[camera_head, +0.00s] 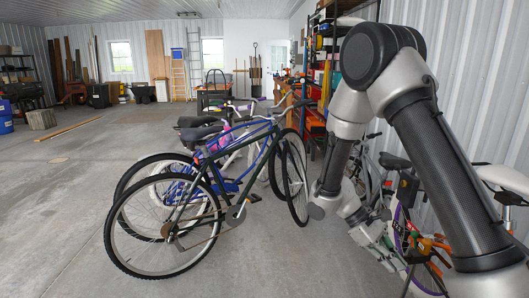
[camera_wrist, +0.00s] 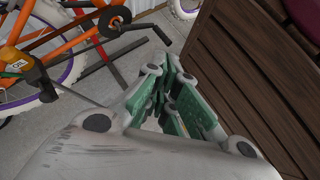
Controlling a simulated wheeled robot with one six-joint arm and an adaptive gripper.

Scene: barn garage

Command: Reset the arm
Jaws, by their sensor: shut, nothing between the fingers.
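My gripper (camera_head: 378,243) hangs low at the right of the head view, below my bent arm. In the wrist view my gripper (camera_wrist: 174,88) shows its green-padded fingers drawn together, shut and empty. Its fingers are above the concrete floor, left of a dark brown slatted wooden box (camera_wrist: 245,65). My arm covers part of the right side of the head view.
An orange bike frame (camera_wrist: 72,28) with a purple-rimmed wheel is close left in the wrist view. A black bicycle (camera_head: 222,165) stands with others left of my arm in the head view. A loaded shelf (camera_head: 322,75) is behind. Concrete floor (camera_head: 60,200) is open at left.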

